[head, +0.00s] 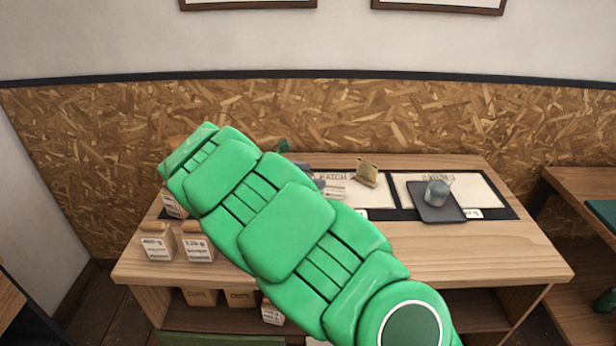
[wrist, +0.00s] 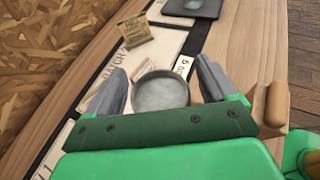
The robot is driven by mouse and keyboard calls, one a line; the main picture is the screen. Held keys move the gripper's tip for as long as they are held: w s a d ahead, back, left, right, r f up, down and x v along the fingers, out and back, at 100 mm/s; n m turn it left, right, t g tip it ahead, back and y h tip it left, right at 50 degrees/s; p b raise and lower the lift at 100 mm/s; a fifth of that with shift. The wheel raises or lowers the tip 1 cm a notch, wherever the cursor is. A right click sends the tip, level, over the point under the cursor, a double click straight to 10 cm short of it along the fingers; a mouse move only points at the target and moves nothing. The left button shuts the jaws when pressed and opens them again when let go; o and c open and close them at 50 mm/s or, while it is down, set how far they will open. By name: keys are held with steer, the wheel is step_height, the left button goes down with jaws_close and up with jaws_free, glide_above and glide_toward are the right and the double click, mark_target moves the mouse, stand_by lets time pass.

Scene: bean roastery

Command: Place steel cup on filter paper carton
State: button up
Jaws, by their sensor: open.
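The steel cup (wrist: 161,91) is a round grey metal vessel, seen from above in the wrist view with its open rim up. My gripper (wrist: 162,75) is open, with one grey finger to the left of the cup and one to the right. I cannot tell whether either finger touches it. In the head view my green arm hides this cup. A small tan printed packet or box (wrist: 135,30), possibly the filter paper carton, stands beyond the cup. It also shows in the head view (head: 367,172), right of my arm.
A dark tray (head: 420,205) on the table's right holds a greyish vessel (head: 437,192). White labelled blocks with wooden tops (head: 157,243) stand at the front left. A wooden-topped item (wrist: 272,105) is close to my right finger. The table (head: 480,255) is clear at front right.

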steer(key=v, duration=1.2)
steer(key=shift+f, duration=0.1)
steer(key=s+d+r+m+g+y, duration=0.1)
steer(key=s+d+m+g+y, duration=0.2)
steer(key=s+d+m, duration=0.5)
steer(key=s+d+r+m+g+y, duration=0.2)
steer(key=s+d+m+g, duration=0.15)
steer(key=d, duration=0.85)
steer(key=s+d+m+y, duration=0.1)
steer(key=s+m, duration=0.3)
steer(key=s, duration=0.6)
steer(key=s+d+f+m+g+y, duration=0.1)
steer(key=s+d+m+y, duration=0.1)
steer(key=s, duration=0.9)
steer(key=s+d+m+y, duration=0.2)
steer(key=s+m, duration=0.4)
steer(key=s, duration=0.4)
steer(key=shift+s+f+g+y, duration=0.35)
steer(key=shift+s+f+y, duration=0.05)
steer(key=shift+y, duration=0.5)
steer(key=shift+d, duration=0.1)
